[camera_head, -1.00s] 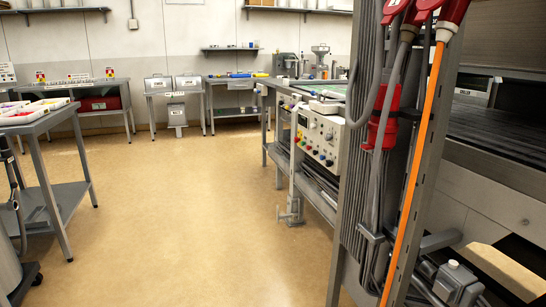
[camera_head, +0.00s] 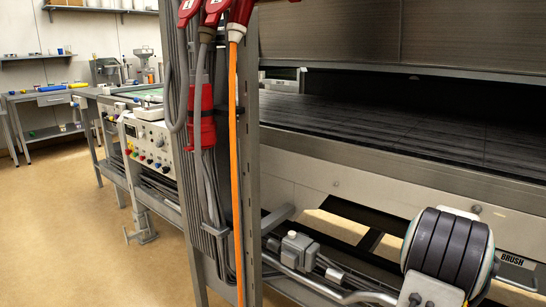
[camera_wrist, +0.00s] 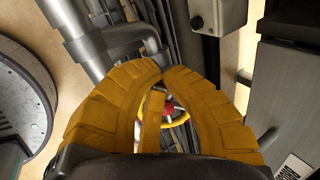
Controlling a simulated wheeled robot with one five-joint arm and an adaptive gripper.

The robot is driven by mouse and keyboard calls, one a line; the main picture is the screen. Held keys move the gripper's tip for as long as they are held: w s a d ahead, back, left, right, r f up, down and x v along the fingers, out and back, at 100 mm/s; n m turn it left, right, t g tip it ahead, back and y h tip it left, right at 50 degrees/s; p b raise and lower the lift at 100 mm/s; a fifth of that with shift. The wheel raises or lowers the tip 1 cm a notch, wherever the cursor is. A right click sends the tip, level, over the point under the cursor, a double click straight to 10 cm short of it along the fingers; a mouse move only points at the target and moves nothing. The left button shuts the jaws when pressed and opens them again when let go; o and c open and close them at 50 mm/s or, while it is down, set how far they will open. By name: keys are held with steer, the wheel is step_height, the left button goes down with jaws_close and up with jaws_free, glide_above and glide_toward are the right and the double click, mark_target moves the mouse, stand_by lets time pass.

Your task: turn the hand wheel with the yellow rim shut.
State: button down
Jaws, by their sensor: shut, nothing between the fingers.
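The hand wheel with the yellow rim (camera_wrist: 181,122) shows in the wrist view, in the gap between my fingers and beyond them. Its middle is red. My fingers hide much of the rim, so I cannot tell how far it is turned. My gripper (camera_wrist: 162,72) has thick ribbed yellow fingers that meet at the tips, with nothing between them. It appears apart from the wheel. Neither the wheel nor my gripper shows in the head view.
Grey pipes with an elbow (camera_wrist: 128,40) and a grey box (camera_wrist: 218,14) lie near my fingers in the wrist view. In the head view, a steel post with cables (camera_head: 245,160) stands before the dryer's dark belt (camera_head: 400,125). Open floor (camera_head: 65,215) lies left.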

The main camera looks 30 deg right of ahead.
steer(key=shift+w+f, duration=0.1)
steer(key=shift+w, duration=0.1)
steer(key=p+v, duration=0.2)
steer(key=v, duration=0.4)
steer(key=shift+p, duration=0.3)
steer(key=shift+w, duration=0.1)
steer(key=shift+r+p, duration=0.25)
steer(key=shift+p, duration=0.05)
